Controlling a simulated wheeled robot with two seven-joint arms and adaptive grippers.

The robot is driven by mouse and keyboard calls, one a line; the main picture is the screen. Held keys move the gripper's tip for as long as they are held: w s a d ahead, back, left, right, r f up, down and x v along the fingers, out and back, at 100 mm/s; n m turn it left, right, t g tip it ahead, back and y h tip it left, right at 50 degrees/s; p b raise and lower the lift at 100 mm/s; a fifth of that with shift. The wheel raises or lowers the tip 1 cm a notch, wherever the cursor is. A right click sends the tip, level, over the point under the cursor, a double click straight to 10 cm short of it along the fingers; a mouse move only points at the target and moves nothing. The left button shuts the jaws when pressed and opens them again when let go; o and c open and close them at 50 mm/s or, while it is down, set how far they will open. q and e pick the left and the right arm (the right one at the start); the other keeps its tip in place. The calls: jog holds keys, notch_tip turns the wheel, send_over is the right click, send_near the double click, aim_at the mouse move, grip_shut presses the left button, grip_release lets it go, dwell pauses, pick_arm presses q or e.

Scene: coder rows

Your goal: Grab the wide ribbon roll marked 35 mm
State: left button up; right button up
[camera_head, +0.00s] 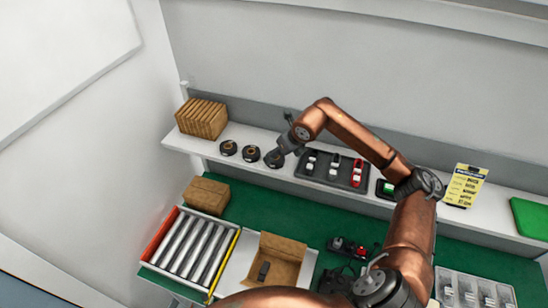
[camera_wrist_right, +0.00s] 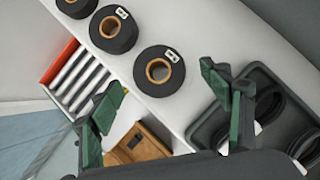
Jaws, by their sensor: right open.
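Three black ribbon rolls with tan cores stand in a row on the white shelf: a left roll (camera_head: 229,148), a middle roll (camera_head: 251,153) and a right roll (camera_head: 271,161). In the right wrist view the right roll (camera_wrist_right: 150,88) is nearest, with the middle roll (camera_wrist_right: 113,43) and the left roll (camera_wrist_right: 76,10) beyond. Each of the nearer two has a small white label, too small to read, so I cannot tell which is 35 mm. My right gripper (camera_head: 281,153) is open above the right roll, its green-tipped fingers (camera_wrist_right: 163,82) on either side of it in view. My left gripper is not seen.
A dark tray (camera_head: 318,181) with several items stands just right of the rolls. A stack of brown cardboard (camera_head: 202,119) is at the shelf's left. Below are a roller conveyor (camera_head: 190,245) and an open cardboard box (camera_head: 291,246).

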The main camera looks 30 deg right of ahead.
jog(key=p+x, duration=0.1)
jog(key=x, duration=0.2)
jog(key=shift+w+a+f+p, duration=0.1)
jog(key=shift+w+f+p, duration=0.1)
jog(key=shift+w+p, duration=0.1)
jog(key=shift+w+f, duration=0.1)
jog(key=shift+f, duration=0.15)
jog(key=shift+c, duration=0.3)
jog(key=c, duration=1.2)
